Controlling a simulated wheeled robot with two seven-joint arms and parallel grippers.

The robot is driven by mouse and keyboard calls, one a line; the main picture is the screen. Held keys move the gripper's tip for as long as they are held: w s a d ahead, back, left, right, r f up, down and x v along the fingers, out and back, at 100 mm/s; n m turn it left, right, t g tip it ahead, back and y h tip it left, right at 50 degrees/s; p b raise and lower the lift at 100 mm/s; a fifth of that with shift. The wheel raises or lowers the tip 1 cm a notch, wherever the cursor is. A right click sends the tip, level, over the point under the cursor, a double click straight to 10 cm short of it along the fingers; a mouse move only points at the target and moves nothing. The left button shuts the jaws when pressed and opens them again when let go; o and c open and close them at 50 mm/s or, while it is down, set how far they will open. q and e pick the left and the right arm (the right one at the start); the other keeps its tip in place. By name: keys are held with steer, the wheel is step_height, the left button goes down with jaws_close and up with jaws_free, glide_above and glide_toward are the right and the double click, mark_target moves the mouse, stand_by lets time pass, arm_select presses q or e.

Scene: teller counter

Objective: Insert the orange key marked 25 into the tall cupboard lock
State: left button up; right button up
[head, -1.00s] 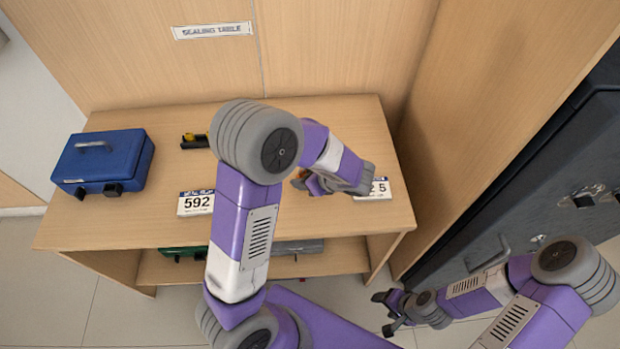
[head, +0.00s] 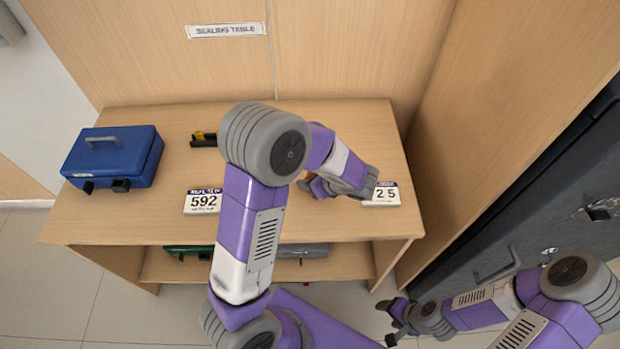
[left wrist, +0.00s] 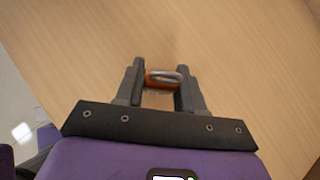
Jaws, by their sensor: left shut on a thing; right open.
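My left gripper (head: 312,187) is over the right part of the sealing table, left of the 25 card. In the left wrist view its fingers (left wrist: 161,82) are shut on a small orange thing with a metal ring, apparently the orange key (left wrist: 153,84); its number cannot be read. The tall dark grey cupboard (head: 560,235) stands at the right edge, with metal lock fittings (head: 602,208) on its front and a round one (head: 549,251) lower down. My right gripper (head: 389,322) is open and empty, low in front of the table's right side.
The sealing table (head: 140,228) carries a blue cash box (head: 112,157), a black and yellow tool (head: 204,139), a 592 card (head: 203,201) and a 25 card (head: 383,194). Green and grey items lie on its lower shelf. A wooden panel (head: 480,130) separates table and cupboard.

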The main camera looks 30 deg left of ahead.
arm_select(q)
steer(key=shift+r+p, duration=2.15)
steer(key=shift+r, duration=0.35)
